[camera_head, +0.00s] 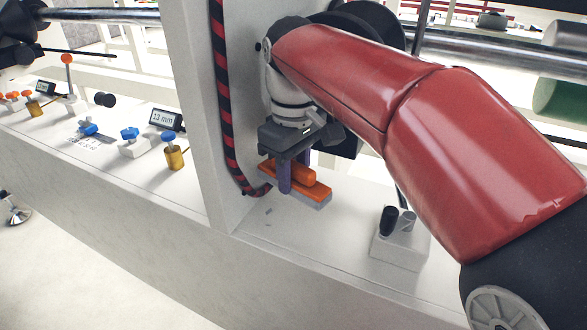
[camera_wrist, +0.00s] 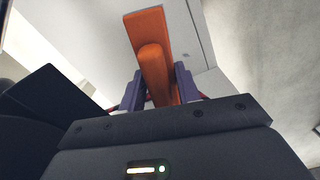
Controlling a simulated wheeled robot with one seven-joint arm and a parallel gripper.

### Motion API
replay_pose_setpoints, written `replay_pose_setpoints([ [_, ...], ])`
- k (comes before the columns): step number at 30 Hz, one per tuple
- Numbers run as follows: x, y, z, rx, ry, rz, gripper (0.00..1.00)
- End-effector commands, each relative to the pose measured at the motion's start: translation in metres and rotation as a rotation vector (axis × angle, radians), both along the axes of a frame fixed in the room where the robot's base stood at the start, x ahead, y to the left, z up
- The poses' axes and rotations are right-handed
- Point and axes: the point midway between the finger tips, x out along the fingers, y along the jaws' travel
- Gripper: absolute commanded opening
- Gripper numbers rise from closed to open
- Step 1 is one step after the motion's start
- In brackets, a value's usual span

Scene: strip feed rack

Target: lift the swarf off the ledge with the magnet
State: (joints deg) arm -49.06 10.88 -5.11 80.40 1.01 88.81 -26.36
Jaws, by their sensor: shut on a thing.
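The magnet (camera_head: 315,192) is an orange block with a raised orange grip and a grey underside. My gripper (camera_head: 288,180) is shut on its grip with purple fingers, low over the white ledge (camera_head: 300,248). I cannot tell whether the underside touches the ledge. In the wrist view the magnet (camera_wrist: 150,32) stands out beyond the fingers of my gripper (camera_wrist: 158,88). Small dark specks, likely swarf (camera_head: 268,211), lie on the ledge left of the magnet, near the upright panel. Any swarf under the magnet is hidden.
A white upright panel (camera_head: 190,100) stands close left, with a red and black striped cable (camera_head: 224,100) along it. Blue-knobbed fittings and a "13 mm" display (camera_head: 165,119) lie beyond the panel.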

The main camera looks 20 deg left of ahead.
Motion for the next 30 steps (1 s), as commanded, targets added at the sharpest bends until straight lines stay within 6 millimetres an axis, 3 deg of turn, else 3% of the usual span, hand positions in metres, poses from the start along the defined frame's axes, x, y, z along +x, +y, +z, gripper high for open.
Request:
replay_pose_setpoints([
  [18,0.0,0.0,-0.061,0.001,-0.001,-0.001,0.11],
  [30,0.0,0.0,-0.068,0.001,-0.003,-0.001,0.11],
])
